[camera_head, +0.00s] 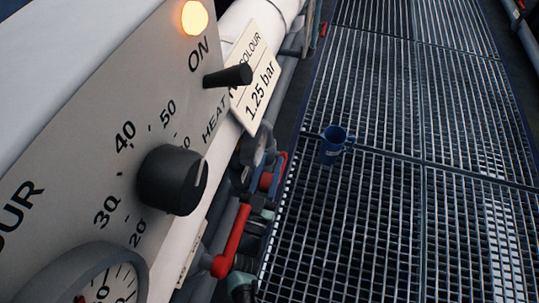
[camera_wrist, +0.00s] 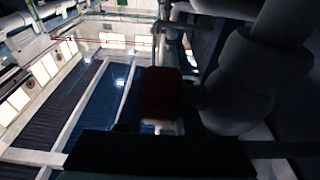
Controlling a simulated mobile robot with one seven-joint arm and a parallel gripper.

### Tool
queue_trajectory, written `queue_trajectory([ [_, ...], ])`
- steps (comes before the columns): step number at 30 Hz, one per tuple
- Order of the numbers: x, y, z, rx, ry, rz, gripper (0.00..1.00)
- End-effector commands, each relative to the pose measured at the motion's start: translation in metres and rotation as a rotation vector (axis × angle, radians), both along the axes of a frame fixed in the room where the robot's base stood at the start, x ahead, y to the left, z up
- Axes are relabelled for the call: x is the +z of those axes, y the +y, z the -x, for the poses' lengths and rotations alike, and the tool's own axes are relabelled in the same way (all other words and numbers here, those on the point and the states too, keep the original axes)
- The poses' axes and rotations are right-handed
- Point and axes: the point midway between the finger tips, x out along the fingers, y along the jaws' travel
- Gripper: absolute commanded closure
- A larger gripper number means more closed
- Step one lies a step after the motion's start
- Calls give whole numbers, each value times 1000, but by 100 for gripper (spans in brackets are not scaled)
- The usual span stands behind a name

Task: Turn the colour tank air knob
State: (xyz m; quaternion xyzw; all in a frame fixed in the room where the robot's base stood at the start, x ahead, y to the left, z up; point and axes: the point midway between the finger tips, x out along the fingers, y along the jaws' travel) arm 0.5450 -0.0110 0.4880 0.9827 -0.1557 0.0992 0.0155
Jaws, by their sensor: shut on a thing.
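A sign (camera_head: 255,78) reading "COLOUR 1.25 bar" hangs beside a white pipe in the head view. Below it are a small round gauge (camera_head: 262,144) and a small red knob (camera_head: 266,181) with blue beside it. In the wrist view, a dark block that looks like my gripper (camera_wrist: 160,152) fills the lower middle. It appears shut on a dark red knob-like piece (camera_wrist: 160,92) just beyond it. The image is dark, and the contact and the fingertips are hidden. I cannot tell how far the knob is turned.
A grey panel at left carries a black dial (camera_head: 172,180), a black switch (camera_head: 228,76), a lit orange lamp (camera_head: 194,17) and a large gauge (camera_head: 85,280). A red lever (camera_head: 233,238) sits below the knob. A blue mug (camera_head: 333,146) stands on open grating. Thick pipework (camera_wrist: 245,75) crowds the wrist view's right.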

Motion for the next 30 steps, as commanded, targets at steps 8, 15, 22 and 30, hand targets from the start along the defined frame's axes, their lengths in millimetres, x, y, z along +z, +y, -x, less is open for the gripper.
queue_trajectory([
  [8,3,-1,-2,1,195,-62,100],
  [15,-5,-1,-3,1,334,-106,100],
  [22,-12,-1,-3,1,417,-133,100],
  [30,-18,-1,-3,1,457,-145,100],
])
